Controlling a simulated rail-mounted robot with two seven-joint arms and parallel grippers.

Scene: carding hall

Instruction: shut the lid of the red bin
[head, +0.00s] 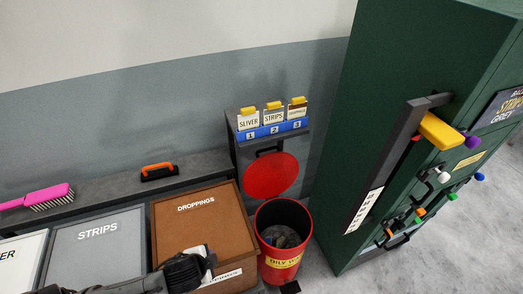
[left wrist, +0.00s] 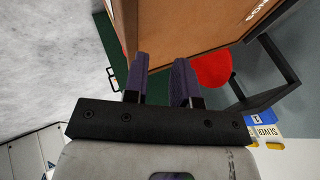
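The red bin (head: 267,262) stands on the floor right of the brown box, with a yellow label reading "OILY". Its round red lid (head: 270,176) stands open, tilted up behind the mouth. Dark crumpled contents show inside. In the left wrist view, a red rounded piece, probably the lid (left wrist: 212,68), shows beyond the brown box's edge. My left gripper (head: 207,262) is over the front of the brown box, left of the bin and apart from it. Its purple fingers (left wrist: 160,68) are spread with nothing between them. My right gripper is not in view.
The brown "DROPPINGS" box (head: 230,238) and grey "STRIPS" box (head: 62,250) stand left of the bin. A dark stand with a blue card rack (head: 272,131) is behind it. A green cabinet (head: 440,60) with colored knobs stands right. Grey floor (head: 325,215) lies between.

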